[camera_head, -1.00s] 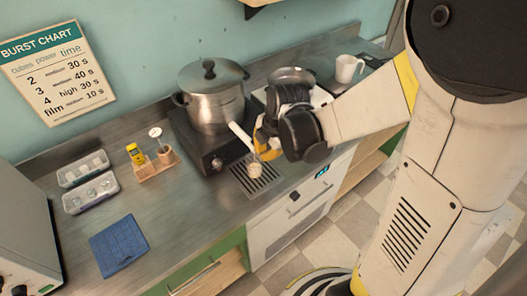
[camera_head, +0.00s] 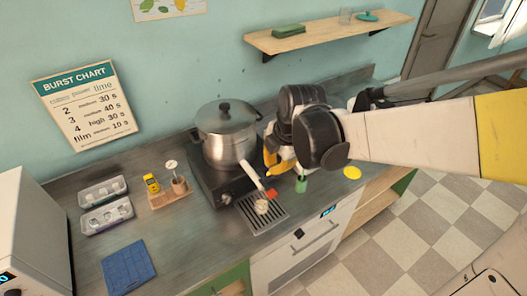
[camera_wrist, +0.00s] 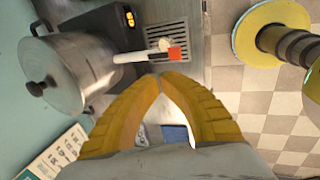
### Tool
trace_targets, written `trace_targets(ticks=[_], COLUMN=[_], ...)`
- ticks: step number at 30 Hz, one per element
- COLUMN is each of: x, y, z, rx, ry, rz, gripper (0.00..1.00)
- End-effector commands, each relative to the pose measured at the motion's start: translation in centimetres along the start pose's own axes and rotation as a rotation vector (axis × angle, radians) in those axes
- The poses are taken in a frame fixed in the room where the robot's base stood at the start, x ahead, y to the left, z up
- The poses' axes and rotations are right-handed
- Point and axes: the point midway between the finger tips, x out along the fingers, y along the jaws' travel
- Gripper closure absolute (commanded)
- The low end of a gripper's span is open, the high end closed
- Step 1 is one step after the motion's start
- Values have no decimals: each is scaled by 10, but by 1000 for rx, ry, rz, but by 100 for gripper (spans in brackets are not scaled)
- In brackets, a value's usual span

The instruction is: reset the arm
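My gripper (camera_wrist: 160,77) hangs over the counter to the right of the steel pot. In the wrist view its two yellow fingers meet at the tips, with nothing visible between them. In the head view the yellow fingers (camera_head: 270,160) are partly hidden behind the dark gripper joints. A white-handled tool (camera_head: 252,175) with a small red-orange part (camera_head: 271,193) lies by the metal grate (camera_head: 264,219), with a pale piece (camera_head: 262,206) at it. The wrist view shows the tool (camera_wrist: 135,57) ahead of the fingertips, seemingly apart from them.
The lidded pot (camera_head: 226,135) stands on a black cooker (camera_head: 215,180). A green cup (camera_head: 301,184) and a yellow disc (camera_head: 352,172) are near the counter's front. Trays (camera_head: 106,213), a wooden holder (camera_head: 170,195) and a blue cloth (camera_head: 128,267) sit left. A shelf (camera_head: 330,35) hangs above.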

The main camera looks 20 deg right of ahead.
Motion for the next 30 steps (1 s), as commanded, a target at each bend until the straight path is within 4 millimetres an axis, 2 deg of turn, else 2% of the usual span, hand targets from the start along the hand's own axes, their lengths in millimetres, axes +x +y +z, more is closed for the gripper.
trace_targets(ticks=[4, 17, 20, 23, 26, 30], x=[-8, -8, -7, -7, -6, -1], y=[2, 2, -4, -19, -43, -83], z=[0, 0, -1, -2, -5, -9], rx=[0, 2, 60, 235, 524, 1000], ry=[0, 0, -6, -20, -32, -19], rz=[0, 1, 9, 37, 89, 185], gripper=[100, 100, 100, 100, 100, 100])
